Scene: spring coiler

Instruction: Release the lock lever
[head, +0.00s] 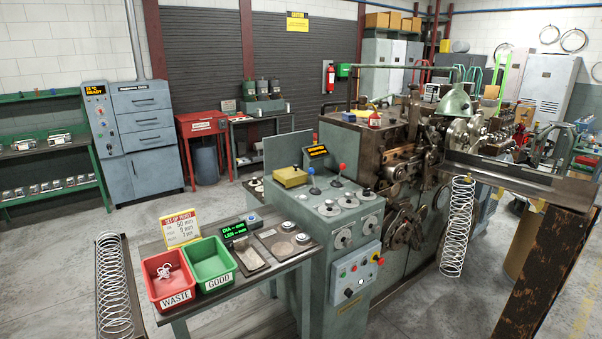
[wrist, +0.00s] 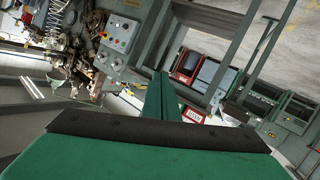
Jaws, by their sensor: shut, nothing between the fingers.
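The console (head: 333,235) of the coiling machine stands in the middle of the head view. On its top are a lever with a blue knob (head: 312,172) and a lever with a red knob (head: 342,168), both roughly upright. I cannot tell which lever is the lock lever. My gripper (wrist: 160,78) shows in the wrist view as green fingers closed together, with nothing between them. It is not in the head view. In the wrist view the console's button panel (wrist: 118,33) is at the upper left, apart from the fingers.
A side table holds a red WASTE bin (head: 170,283) with a small piece in it and a green GOOD bin (head: 212,265). A wire coil (head: 458,226) hangs at the machine's right. Another coil (head: 113,285) is at the left. Open floor (head: 70,235) lies at left.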

